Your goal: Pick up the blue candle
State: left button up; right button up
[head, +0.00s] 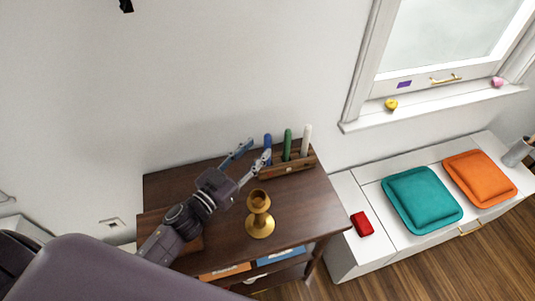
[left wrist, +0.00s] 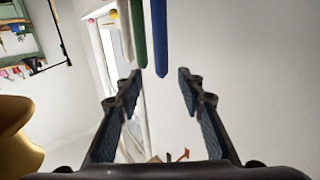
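The blue candle (head: 268,148) stands upright in a wooden holder (head: 290,170) at the back right of the dark wooden table, left of a green candle (head: 288,145) and a white candle (head: 306,140). My left gripper (head: 260,150) is open and empty, with one finger close to the blue candle in the head view. In the left wrist view the blue candle (left wrist: 160,40) shows ahead of the open fingers, roughly between them, with the green candle (left wrist: 139,35) beside it. My right gripper is not in view.
A gold candlestick (head: 260,215) stands on the table (head: 305,215) in front of the holder. The wall is close behind. A white bench (head: 345,200) at right holds a red object (head: 362,224), a teal cushion (head: 422,198) and an orange cushion (head: 480,178).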

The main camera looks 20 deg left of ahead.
aim_at(265, 141)
pick_arm(q)
jog(key=shift+x, duration=0.9)
jog(key=p+x, duration=0.1)
jog(key=x, duration=0.3)
jog(key=shift+w+a+f+p, duration=0.1)
jog(key=shift+a+p, duration=0.05)
jog(key=shift+p, duration=0.15)
jog(key=shift+w+f, duration=0.1)
jog(key=shift+w, duration=0.15)
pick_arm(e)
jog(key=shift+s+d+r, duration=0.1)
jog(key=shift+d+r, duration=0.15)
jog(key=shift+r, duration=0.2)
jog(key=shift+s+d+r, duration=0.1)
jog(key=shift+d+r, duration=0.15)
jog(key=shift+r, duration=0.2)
pick_arm(q)
jog(key=shift+c, duration=0.4)
jog(key=c, duration=0.8)
grip_shut()
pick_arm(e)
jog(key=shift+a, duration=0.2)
